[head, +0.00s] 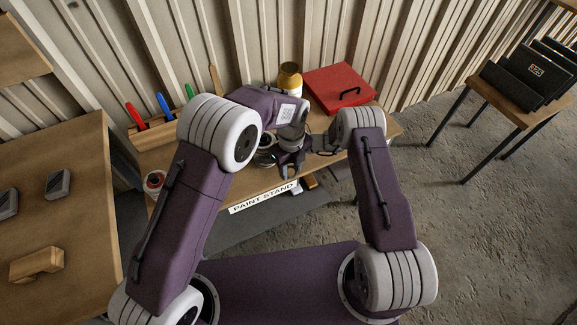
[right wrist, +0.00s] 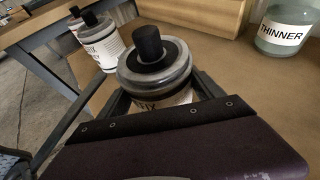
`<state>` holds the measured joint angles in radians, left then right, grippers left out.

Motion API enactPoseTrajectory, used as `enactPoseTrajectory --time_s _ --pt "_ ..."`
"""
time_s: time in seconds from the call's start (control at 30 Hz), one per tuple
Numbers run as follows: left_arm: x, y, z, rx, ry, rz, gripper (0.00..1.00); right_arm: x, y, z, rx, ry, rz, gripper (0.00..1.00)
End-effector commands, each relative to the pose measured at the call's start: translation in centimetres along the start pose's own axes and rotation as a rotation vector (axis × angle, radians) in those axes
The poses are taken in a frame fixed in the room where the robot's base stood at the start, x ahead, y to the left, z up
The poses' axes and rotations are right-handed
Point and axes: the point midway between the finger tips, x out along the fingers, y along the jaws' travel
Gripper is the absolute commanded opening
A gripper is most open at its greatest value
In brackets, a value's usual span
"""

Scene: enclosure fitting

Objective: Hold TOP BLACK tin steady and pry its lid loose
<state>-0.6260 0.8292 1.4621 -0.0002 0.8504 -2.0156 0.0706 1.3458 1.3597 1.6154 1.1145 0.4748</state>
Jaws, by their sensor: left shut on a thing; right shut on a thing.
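My right gripper (right wrist: 160,95) is shut on a round container (right wrist: 155,68) with a pale rim, a black knob on top and a partly hidden label ending in "IX". It seems upright. In the head view my right gripper (head: 324,144) is a small dark shape close to my left gripper (head: 288,168). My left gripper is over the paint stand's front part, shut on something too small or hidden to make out. A dark round tin (head: 264,159) with a pale rim stands just left of it. I cannot read which tin is TOP BLACK.
In the right wrist view a THINNER jar (right wrist: 284,27) stands right, and similar knobbed containers (right wrist: 103,44) stand behind left.

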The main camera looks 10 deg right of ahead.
Motion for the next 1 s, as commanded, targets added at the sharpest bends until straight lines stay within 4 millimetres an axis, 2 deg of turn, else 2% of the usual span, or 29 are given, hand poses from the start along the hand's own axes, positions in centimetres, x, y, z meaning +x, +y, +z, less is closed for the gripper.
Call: enactPoseTrajectory --time_s 0.5,0.87,1.0 --pt "-0.6 0.0 -2.5 0.0 0.0 0.001 0.0 0.0 -0.1 0.0 0.0 -0.001 -0.002 0.04" --pt "-0.7 0.0 -2.7 0.0 0.0 0.001 0.0 0.0 -0.1 0.1 0.0 -0.001 -0.002 0.04" --pt "-1.6 -0.1 -2.6 0.0 -0.001 -0.003 0.0 0.0 -0.1 0.1 0.0 -0.001 -0.002 0.04"
